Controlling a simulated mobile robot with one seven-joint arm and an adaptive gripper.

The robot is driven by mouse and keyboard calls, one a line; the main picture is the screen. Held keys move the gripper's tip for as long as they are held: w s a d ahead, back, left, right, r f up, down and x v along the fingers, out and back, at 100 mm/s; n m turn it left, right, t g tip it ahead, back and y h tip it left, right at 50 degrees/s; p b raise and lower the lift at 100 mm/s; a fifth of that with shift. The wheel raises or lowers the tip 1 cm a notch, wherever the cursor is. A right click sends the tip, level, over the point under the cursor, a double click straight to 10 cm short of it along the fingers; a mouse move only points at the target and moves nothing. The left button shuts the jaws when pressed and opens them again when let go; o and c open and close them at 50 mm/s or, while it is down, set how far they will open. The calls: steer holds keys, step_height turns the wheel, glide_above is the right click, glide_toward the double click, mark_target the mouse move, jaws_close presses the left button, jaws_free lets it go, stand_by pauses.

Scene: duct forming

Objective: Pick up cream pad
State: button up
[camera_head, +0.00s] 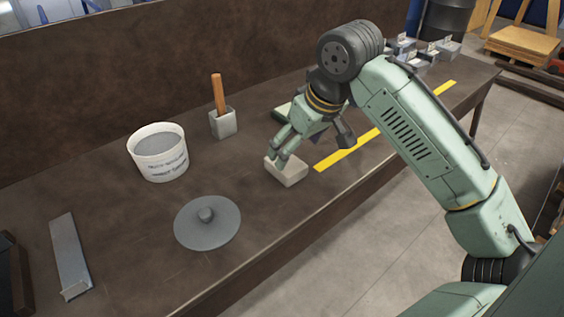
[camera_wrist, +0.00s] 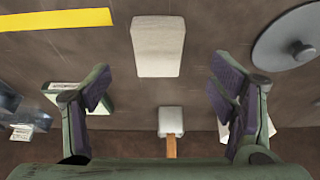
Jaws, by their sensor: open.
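The cream pad (camera_head: 289,173), a pale block, lies on the brown workbench near its front edge. In the wrist view the pad (camera_wrist: 157,47) shows in full at top centre, beyond the fingertips and between their lines. My gripper (camera_head: 277,150) is just above the pad in the head view, and its fingers overlap the pad's far left edge there. In the wrist view my gripper (camera_wrist: 161,82) has its two fingers wide apart with nothing between them. Contact with the pad cannot be told.
A grey disc (camera_head: 208,226) with a knob lies left of the pad. A white bucket (camera_head: 160,160) and a mallet (camera_head: 221,110) with a wooden handle stand behind. A yellow strip (camera_head: 348,150) runs rightward. A metal plate (camera_head: 70,255) lies far left. Grey metal pieces (camera_head: 447,48) stand at the far right end.

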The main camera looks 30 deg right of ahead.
mark_target(296, 170)
steer(key=x, duration=0.2)
steer(key=p+x, duration=0.1)
steer(key=x, duration=0.4)
steer(key=shift+w+d+f, duration=0.1)
steer(key=shift+w, duration=0.3)
steer(key=shift+c, duration=0.3)
steer(key=c, duration=1.2)
